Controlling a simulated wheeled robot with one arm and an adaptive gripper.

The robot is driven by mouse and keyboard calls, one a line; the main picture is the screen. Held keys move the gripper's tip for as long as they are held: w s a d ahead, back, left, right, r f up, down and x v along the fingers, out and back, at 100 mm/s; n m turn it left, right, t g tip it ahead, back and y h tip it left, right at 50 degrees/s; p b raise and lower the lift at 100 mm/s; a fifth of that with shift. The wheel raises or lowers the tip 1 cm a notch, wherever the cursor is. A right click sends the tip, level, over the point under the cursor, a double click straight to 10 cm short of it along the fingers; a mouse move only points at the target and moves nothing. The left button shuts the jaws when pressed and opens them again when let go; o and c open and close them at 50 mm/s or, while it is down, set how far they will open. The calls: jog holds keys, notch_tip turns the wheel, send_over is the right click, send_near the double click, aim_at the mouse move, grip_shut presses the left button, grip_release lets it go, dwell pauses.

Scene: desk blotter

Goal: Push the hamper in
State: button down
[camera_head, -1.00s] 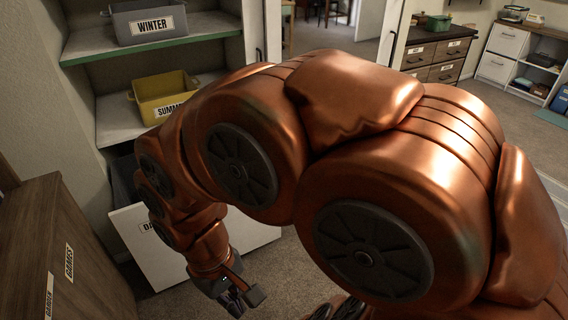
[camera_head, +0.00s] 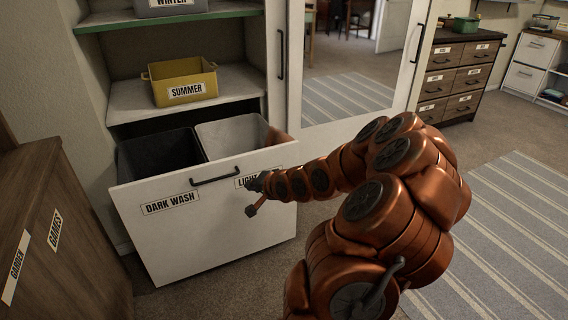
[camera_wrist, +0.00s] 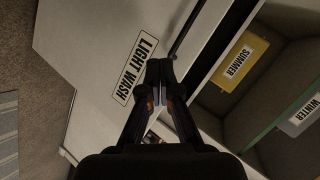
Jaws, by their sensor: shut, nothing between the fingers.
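The hamper (camera_head: 205,235) is a white pull-out front with a dark handle (camera_head: 214,176), standing out from the shelf unit. A dark bin (camera_head: 158,155) and a light bin (camera_head: 232,132) show behind the front. Its labels read DARK WASH (camera_head: 170,203) and LIGHT WASH, the second partly hidden by my gripper in the head view. My gripper (camera_head: 252,196) is shut and empty, in front of the right half of the front. In the wrist view my fingertips (camera_wrist: 158,72) are beside the LIGHT WASH label (camera_wrist: 134,68); I cannot tell whether they touch the front.
A yellow SUMMER bin (camera_head: 183,84) and a grey WINTER bin (camera_head: 172,8) stand on shelves above. A brown wooden cabinet (camera_head: 60,255) is at the left. A mirrored door (camera_head: 345,70) is to the right. A striped rug (camera_head: 500,240) lies on open floor at the right.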

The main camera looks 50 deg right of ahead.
jog(key=s+d+f+m+t+h+b, duration=0.2)
jog(key=d+m+t, duration=0.15)
jog(key=d, duration=0.45)
jog(key=m+t+h+b, duration=0.2)
jog(key=m+h+b, duration=0.1)
jog(key=m+h, duration=0.15)
send_near(281, 147)
jog(key=shift+g+y, duration=0.25)
jog(key=shift+y, duration=0.1)
jog(key=shift+r+b+x, duration=0.2)
jog(key=shift+b+x, duration=1.05)
jog(key=shift+x, duration=0.55)
jog(key=shift+r+b+x, duration=0.15)
jog(key=shift+b+x, duration=1.05)
jog(key=shift+x, duration=0.55)
jog(key=shift+w+d+p, duration=0.1)
jog(key=shift+p, duration=0.2)
